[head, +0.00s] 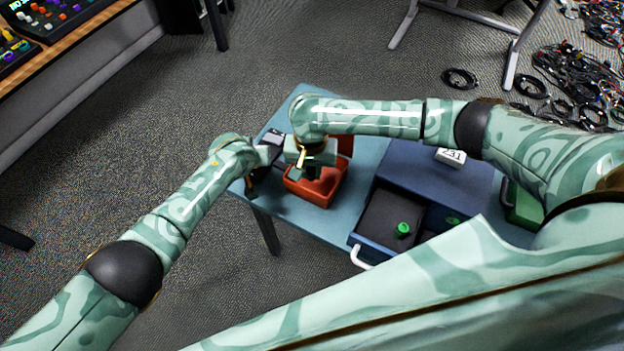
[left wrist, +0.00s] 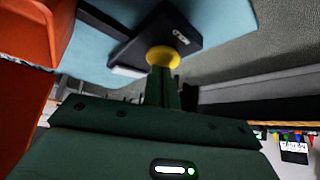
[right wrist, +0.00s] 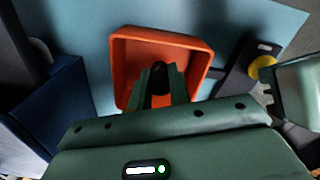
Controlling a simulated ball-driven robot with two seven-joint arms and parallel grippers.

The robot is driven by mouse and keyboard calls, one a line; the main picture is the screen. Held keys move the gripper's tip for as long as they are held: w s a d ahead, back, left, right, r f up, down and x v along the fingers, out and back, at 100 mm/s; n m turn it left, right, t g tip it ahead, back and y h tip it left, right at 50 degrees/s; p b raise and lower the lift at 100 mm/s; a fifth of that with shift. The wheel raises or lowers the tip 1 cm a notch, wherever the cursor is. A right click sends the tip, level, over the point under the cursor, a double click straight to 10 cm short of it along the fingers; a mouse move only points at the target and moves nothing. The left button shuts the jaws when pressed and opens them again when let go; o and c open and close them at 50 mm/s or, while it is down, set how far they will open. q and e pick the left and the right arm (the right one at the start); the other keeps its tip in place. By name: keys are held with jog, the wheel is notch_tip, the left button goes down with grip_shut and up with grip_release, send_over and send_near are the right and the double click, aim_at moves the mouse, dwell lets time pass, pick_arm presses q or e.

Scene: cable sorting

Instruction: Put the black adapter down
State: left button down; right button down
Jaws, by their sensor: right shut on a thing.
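The black adapter (right wrist: 158,76) is a small dark thing between the fingertips of my right gripper (right wrist: 160,88) in the right wrist view. This gripper is shut on it, over the orange bin (right wrist: 122,75). In the head view my right gripper (head: 308,172) hangs over the same bin (head: 325,198) and mostly hides the adapter. I cannot tell whether the adapter touches the bin floor. My left gripper (left wrist: 164,88) is at a yellow knob (left wrist: 163,57) on a flat black device (left wrist: 155,38), left of the bin in the head view. Its fingers look close together; their grip is unclear.
A blue drawer box (head: 420,180) stands right of the bin, its drawer open with a green knob (head: 402,229) inside. A white block (head: 451,156) lies on top. A green container (head: 524,207) is farther right. The blue table (head: 345,215) is narrow. Cables (head: 580,75) lie on the floor.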

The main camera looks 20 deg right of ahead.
aim_at(311, 189)
jog(key=shift+f, duration=2.7)
jog(key=shift+f, duration=0.3)
jog(key=c, duration=1.3)
grip_release()
notch_tip(311, 189, up, 13)
jog(key=shift+f, duration=0.15)
